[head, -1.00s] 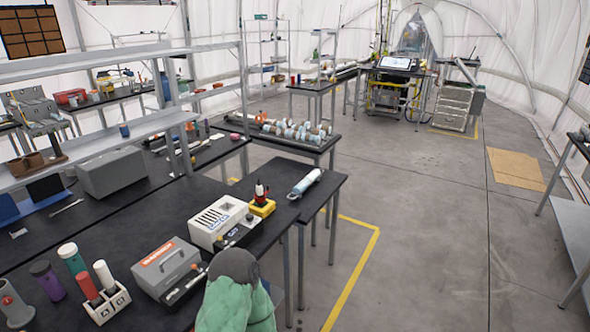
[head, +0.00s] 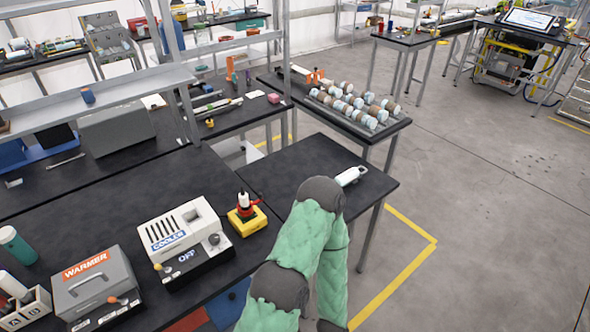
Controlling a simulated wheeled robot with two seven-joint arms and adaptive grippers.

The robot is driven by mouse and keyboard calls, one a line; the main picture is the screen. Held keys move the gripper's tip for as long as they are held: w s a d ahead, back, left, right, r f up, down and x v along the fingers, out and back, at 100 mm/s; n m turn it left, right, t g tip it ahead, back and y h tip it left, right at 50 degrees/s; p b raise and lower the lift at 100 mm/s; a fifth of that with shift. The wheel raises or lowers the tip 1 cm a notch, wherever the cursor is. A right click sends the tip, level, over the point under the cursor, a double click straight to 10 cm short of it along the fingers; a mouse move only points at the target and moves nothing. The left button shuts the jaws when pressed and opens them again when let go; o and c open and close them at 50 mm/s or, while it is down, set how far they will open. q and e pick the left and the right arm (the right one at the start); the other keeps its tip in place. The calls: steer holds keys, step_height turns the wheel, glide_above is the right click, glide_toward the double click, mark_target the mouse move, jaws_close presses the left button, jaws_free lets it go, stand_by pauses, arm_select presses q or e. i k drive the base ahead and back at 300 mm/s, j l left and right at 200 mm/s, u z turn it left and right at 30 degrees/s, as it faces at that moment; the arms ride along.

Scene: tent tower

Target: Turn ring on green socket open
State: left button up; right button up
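I cannot make out a green socket with a ring in this view. A yellow block (head: 247,221) holding a red, white and black piece stands on the bench beside the white cooler (head: 184,238). One of my arms rises from the bottom edge and bends in front of the small table. My other gripper is not in view.
A grey warmer (head: 92,290), a white holder (head: 28,308) and a teal cylinder (head: 16,246) stand on the black bench at left. A rack table with several pale and brown cylinders (head: 352,101) is behind. Shelf posts rise at left. The floor (head: 490,190) at right is clear.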

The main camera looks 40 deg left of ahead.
mark_target(251, 203)
steer(key=i+u, duration=0.2)
steer(key=i, duration=0.25)
steer(key=i+l+u, duration=0.25)
steer(key=i, duration=0.2)
steer(key=i+l+u, duration=0.2)
steer(key=i, duration=0.25)
